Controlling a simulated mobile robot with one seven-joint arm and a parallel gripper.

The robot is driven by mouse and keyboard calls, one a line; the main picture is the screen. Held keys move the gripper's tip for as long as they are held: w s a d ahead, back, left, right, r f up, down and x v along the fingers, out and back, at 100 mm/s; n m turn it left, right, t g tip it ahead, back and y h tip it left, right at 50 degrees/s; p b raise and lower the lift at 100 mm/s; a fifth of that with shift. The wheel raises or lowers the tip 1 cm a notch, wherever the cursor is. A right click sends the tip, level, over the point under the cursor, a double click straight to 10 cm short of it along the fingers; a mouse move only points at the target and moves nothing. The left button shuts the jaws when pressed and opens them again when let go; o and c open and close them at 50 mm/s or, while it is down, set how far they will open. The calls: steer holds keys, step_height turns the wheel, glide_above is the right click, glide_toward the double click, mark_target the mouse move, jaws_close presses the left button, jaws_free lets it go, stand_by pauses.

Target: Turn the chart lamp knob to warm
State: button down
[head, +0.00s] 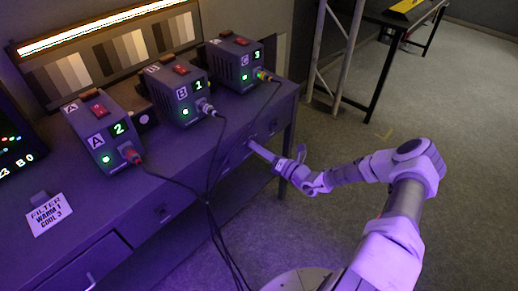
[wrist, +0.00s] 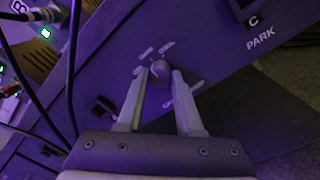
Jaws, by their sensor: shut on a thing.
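My gripper is at the front face of the desk (head: 185,195) in the head view, below the box with 3 on its display. In the wrist view its two fingers (wrist: 160,88) are closed on opposite sides of a round grey knob (wrist: 160,75) on the desk's front panel. Small pale marks surround the knob, too small to read, and its setting cannot be told. A card (head: 48,214) reads FILTER, WARM 1, COOL 3. The lit lamp bar (head: 100,28) is above the grey-patch chart (head: 118,48).
Boxes A (head: 103,132), B (head: 178,95) and C (head: 236,63) show 2, 1 and 3. Their dark cables (head: 205,170) hang over the desk front, left of my gripper. A truss (head: 335,50) stands behind, right of the desk. Open floor (head: 470,150) lies right.

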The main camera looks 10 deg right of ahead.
steer(key=shift+f, duration=0.1)
steer(key=c, duration=0.6)
jaws_free()
steer(key=shift+o, duration=0.2)
steer(key=shift+s+d, duration=0.1)
steer(key=shift+s, duration=0.05)
steer(key=p+v, duration=0.1)
steer(key=v, duration=1.6)
steer(key=shift+p, duration=0.4)
steer(key=shift+s, duration=0.15)
